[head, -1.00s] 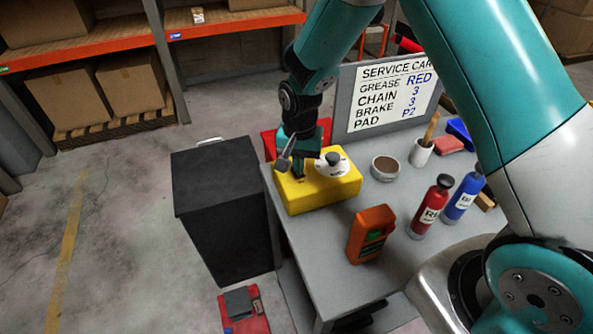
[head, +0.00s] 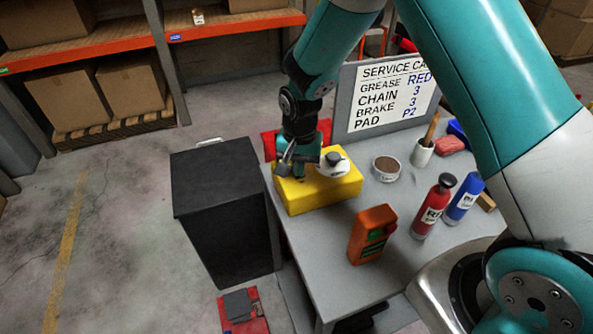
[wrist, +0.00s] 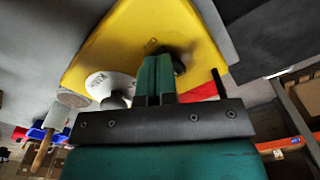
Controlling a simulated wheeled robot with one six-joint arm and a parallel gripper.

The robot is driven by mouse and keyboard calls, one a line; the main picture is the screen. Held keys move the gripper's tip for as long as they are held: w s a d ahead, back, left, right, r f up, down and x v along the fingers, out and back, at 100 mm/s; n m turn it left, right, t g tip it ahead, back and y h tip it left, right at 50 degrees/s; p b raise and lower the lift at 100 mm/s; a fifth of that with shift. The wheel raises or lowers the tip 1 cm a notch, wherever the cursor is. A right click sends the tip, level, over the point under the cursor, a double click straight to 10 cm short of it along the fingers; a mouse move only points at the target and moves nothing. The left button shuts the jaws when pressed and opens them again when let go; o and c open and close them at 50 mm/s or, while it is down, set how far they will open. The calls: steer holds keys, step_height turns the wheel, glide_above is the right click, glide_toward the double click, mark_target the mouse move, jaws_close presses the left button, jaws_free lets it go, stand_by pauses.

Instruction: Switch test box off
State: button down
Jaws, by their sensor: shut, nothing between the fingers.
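In the wrist view the box (wrist: 115,45) fills the upper middle, and the white dial (wrist: 98,80) is left of the fingers. My gripper (head: 292,172) is over the left part of the box top, left of the dial. Its teal fingers (wrist: 155,60) are together and empty. A dark spot lies beside the fingertips; I cannot tell whether it is a switch or shadow, or whether the fingers touch the box.
An orange handheld device (head: 371,236), a red bottle (head: 432,208), a blue bottle (head: 462,200) and a small bowl (head: 386,168) stand right of the box. A sign board (head: 390,98) rises behind. A black cabinet (head: 225,215) stands left of the table (head: 330,262).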

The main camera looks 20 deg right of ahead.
steer(key=shift+f, duration=0.25)
steer(key=shift+r, duration=0.1)
step_height(320, 180, up, 7)
steer(key=p, duration=0.5)
stand_by(0.6)
